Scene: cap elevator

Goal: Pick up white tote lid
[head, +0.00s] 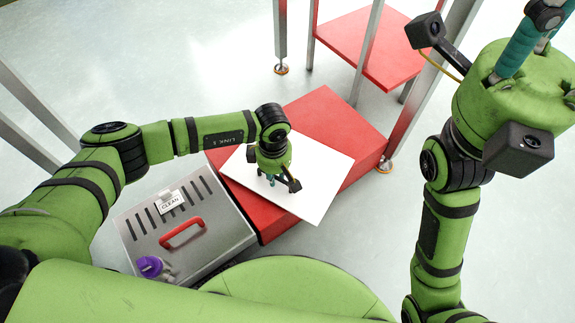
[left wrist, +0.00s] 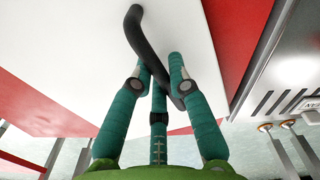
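The white tote lid (head: 318,165) is a flat white panel over the red platform, one corner jutting past the platform's near edge. It also shows in the left wrist view (left wrist: 60,50), with a curved black handle (left wrist: 140,35) standing on it. My left gripper (head: 270,180) points down over the lid's middle. In the left wrist view its teal fingers (left wrist: 160,80) converge on both sides of the handle, which fills the gap between the tips. Whether the lid is clear of the platform I cannot tell. My right gripper (head: 518,50) is raised at the upper right, tips cut off.
A red platform (head: 325,110) lies under the lid. A grey slotted box (head: 215,235) with a red handle, a "CLEAN" tag and a purple-capped bottle (head: 150,266) stands to its left. Metal posts (head: 368,50) and a red shelf (head: 375,45) stand behind.

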